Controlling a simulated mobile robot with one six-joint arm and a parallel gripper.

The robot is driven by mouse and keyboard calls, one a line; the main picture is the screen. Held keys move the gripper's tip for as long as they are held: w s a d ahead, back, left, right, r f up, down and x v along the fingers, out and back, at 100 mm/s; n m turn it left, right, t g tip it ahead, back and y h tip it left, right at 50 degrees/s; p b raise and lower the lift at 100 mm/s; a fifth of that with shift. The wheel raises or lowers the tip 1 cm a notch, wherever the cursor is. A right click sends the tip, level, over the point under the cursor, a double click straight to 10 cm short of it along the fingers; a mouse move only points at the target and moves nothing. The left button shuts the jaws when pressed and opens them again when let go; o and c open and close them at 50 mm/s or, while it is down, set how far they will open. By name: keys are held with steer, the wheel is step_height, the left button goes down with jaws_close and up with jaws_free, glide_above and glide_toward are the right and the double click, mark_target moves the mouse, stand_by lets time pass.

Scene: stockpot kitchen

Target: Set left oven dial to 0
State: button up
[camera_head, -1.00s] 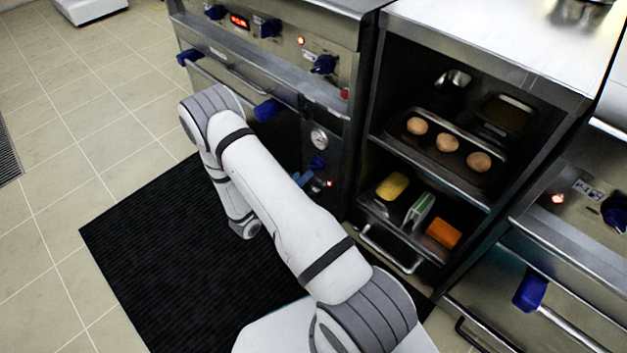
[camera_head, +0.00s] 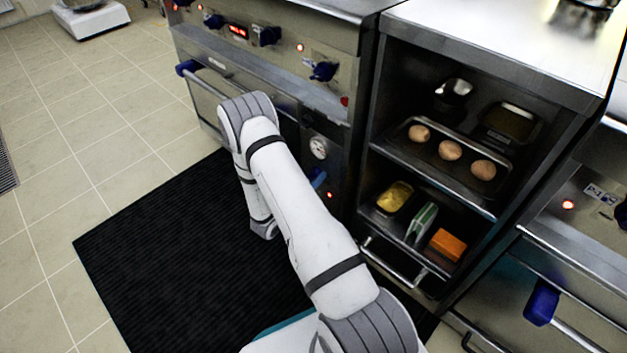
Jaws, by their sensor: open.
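The oven (camera_head: 290,62) at the upper left has a steel front panel with several blue dials. One blue dial (camera_head: 213,20) is left of a red digital display (camera_head: 238,31). Another blue dial (camera_head: 268,36) is right of it, and a third blue dial (camera_head: 323,71) is farther right. The dial markings are too small to read, so their settings cannot be told. My white arm reaches up to the oven front and bends down there. My gripper is not visible. No part of my arm covers these three dials.
A blue-ended oven handle (camera_head: 188,68) sticks out below the panel. A gauge (camera_head: 319,148) is lower on the front. A second appliance (camera_head: 575,250) stands at right.

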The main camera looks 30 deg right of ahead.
steer(key=shift+c, duration=0.3)
steer(key=c, duration=0.9)
steer(key=shift+n, duration=0.3)
